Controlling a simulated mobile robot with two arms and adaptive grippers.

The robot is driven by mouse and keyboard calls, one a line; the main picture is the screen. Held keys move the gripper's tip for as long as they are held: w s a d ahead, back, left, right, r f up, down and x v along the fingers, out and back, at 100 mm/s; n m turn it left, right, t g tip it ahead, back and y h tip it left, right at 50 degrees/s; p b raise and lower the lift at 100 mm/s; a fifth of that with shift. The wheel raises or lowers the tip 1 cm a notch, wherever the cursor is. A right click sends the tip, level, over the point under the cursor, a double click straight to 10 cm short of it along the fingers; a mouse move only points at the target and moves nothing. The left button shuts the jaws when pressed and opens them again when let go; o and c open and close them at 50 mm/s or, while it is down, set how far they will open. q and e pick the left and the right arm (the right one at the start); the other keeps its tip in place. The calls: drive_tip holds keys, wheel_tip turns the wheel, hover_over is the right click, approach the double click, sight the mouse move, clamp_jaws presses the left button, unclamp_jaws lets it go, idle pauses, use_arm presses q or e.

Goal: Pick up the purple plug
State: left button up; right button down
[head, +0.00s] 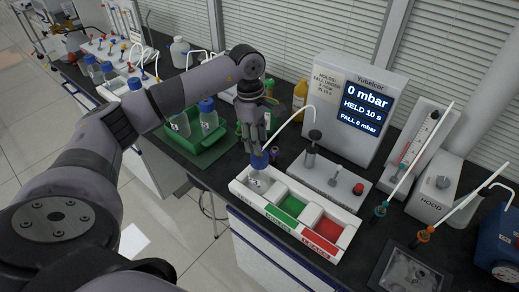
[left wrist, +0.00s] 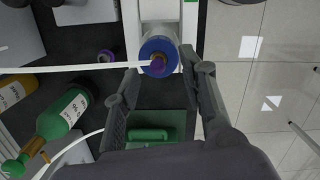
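The purple plug (left wrist: 158,66) shows in the left wrist view over the blue cap of a bottle (left wrist: 160,47), at the end of a thin white tube. I cannot tell how firmly it sits there. In the head view, my left gripper hides it. My left gripper (head: 258,146) points down just above the blue-capped bottle (head: 259,161). In the left wrist view, its fingers (left wrist: 162,80) are spread on either side of the plug, with nothing between them touching. The bottle stands in the left compartment of a white tray (head: 268,214). My right gripper is out of view.
A small purple ring-like piece (left wrist: 106,56) lies on the dark bench near the bottle. The tray's other compartments are green and red. The Yubelcor display unit (head: 345,130) stands behind. A green rack (head: 205,150) with bottles is to the left. Tubed flow parts stand right.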

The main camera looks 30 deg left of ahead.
use_arm(q)
drive_tip(key=shift+w+f+p, duration=0.2)
drive_tip(key=shift+f+p, duration=0.45)
drive_tip(key=shift+f, duration=1.15)
drive_tip(key=shift+c, duration=0.5)
clamp_jaws()
